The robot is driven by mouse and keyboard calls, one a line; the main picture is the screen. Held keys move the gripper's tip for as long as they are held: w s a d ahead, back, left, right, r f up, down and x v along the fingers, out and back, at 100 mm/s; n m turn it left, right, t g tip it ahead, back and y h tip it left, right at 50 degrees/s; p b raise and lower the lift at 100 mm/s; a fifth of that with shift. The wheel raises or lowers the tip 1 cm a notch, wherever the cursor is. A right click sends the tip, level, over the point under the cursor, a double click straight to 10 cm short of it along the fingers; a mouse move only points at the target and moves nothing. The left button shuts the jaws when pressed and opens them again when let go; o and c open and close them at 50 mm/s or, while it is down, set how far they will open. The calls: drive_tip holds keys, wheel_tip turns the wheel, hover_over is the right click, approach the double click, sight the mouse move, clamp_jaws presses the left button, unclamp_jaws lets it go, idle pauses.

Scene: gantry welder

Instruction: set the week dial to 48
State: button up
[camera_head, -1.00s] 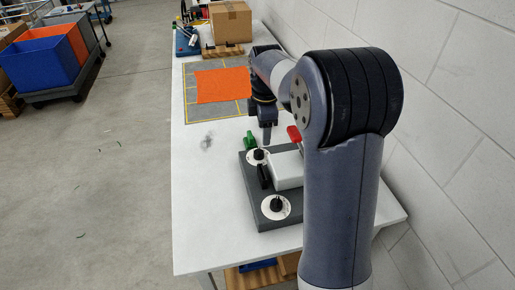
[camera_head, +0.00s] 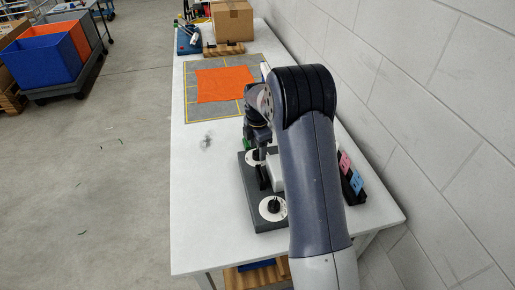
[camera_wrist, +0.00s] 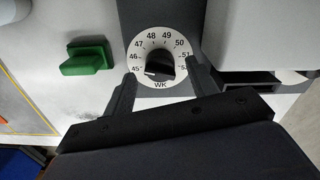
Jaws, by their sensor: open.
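The week dial (camera_wrist: 160,48) is a white disc marked WK, with numbers from 45 into the low fifties around its upper rim. Its black knob (camera_wrist: 160,66) has a white mark pointing left, near 45. My gripper (camera_wrist: 161,72) is open, with one finger on each side of the knob and apart from it in the wrist view. I cannot tell how high the fingertips are above the dial. In the head view, the week dial (camera_head: 252,157) shows at the far end of the grey panel (camera_head: 250,192), partly hidden by my gripper (camera_head: 260,146).
A green block (camera_wrist: 87,58) lies left of the dial. A second dial (camera_head: 272,208) and a black lever (camera_head: 262,177) are on the panel. Pink and blue pieces (camera_head: 350,172) stand near the wall. An orange cloth (camera_head: 222,85) lies farther back. The table's left side is clear.

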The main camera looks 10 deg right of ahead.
drive_tip(key=shift+f, duration=0.75)
drive_tip(key=shift+c, duration=0.4)
drive_tip(key=c, duration=0.9)
